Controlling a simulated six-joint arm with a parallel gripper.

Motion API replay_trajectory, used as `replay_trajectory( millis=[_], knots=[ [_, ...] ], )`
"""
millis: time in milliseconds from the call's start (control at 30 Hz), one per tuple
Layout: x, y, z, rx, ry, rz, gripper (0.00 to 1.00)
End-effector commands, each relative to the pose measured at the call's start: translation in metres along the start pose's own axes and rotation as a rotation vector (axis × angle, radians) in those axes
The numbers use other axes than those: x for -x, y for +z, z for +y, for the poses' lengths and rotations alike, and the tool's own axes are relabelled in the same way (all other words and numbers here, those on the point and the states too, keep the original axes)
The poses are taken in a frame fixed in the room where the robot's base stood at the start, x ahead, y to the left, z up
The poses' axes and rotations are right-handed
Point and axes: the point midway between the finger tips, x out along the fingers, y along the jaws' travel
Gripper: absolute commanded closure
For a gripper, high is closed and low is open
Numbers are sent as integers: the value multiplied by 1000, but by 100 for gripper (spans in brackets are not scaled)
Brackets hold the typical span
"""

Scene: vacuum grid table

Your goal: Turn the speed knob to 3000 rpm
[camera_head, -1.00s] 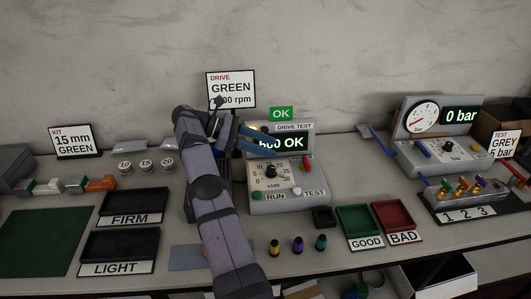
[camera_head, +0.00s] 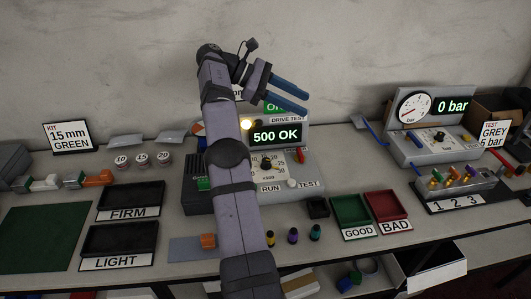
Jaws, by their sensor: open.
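The speed knob (camera_head: 266,164) is a small black knob on the dial of the grey drive test box (camera_head: 312,186) in the middle of the table. My arm hides the dial's left part, and I cannot read the knob's setting. The box's display (camera_head: 277,136) reads "500 OK", and a yellow lamp is lit at its left. My gripper (camera_head: 303,98) is above and behind the box, in front of the wall. Its blue fingers are apart, point right, and hold nothing. The drive sign behind is mostly hidden by my arm.
RUN (camera_head: 271,188) and TEST (camera_head: 308,184) labels, a white button (camera_head: 292,183) and a red lever (camera_head: 300,156) are on the box. Green (camera_head: 350,209) and red (camera_head: 382,206) trays stand at its right. Several small coloured pegs stand in front. A gauge station is at right.

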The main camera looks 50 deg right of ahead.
Motion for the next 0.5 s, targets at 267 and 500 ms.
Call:
replay_trajectory(
  millis=[267, 500],
  knots=[
    [-38, 114, -36, -33, -129, 110, 59],
    [-60, 86, -64, -27, -128, 354, 59]
  ],
)
